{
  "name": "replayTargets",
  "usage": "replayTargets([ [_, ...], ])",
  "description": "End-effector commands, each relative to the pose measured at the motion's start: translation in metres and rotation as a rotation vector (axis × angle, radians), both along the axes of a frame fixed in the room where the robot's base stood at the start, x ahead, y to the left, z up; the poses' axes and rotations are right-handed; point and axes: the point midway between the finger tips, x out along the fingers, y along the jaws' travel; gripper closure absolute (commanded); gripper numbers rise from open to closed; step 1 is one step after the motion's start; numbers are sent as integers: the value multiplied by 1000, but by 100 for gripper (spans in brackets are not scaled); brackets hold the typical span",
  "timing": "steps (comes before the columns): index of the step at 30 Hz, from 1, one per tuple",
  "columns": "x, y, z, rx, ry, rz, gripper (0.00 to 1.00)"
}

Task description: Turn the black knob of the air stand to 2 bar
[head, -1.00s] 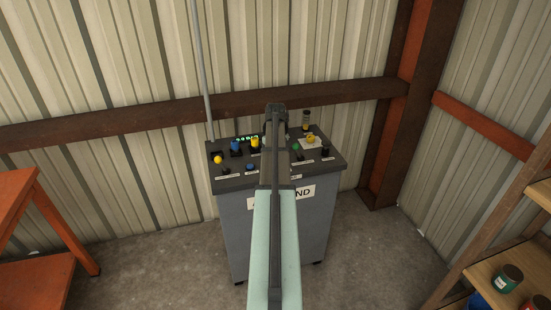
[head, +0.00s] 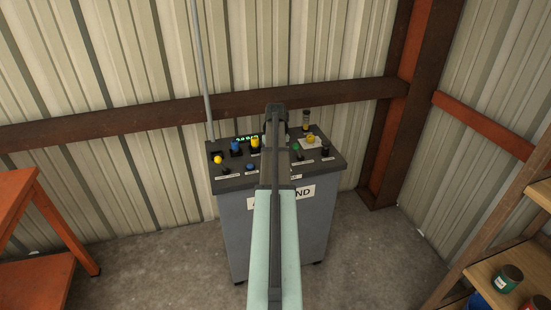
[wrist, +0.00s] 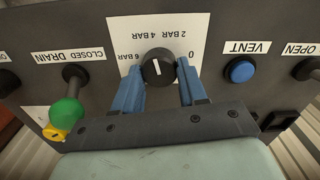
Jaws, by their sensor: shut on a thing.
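The black knob (wrist: 158,66) with a white pointer line sits on a white dial plate in the wrist view. The plate shows upside down: 0 on the right, 2 BAR upper right, 4 BAR upper left, 6 BAR left. The line lies roughly upright in the picture; which mark it meets exactly is hard to tell. My gripper (wrist: 160,78) is shut on the knob, one blue finger on each side. In the head view the air stand (head: 233,215) is a grey cabinet with a dark top panel; my arm hides the knob there.
An orange table (head: 20,200) stands left, wooden shelves (head: 500,245) right. Floor around the stand is clear.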

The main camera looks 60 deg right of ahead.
Motion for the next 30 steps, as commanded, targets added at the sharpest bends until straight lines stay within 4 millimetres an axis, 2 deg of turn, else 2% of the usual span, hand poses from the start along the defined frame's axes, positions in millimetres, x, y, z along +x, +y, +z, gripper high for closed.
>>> replayTargets([
  [18,-1,-1,0,0,0,-503,89],
  [30,-1,-1,0,0,0,-639,89],
])
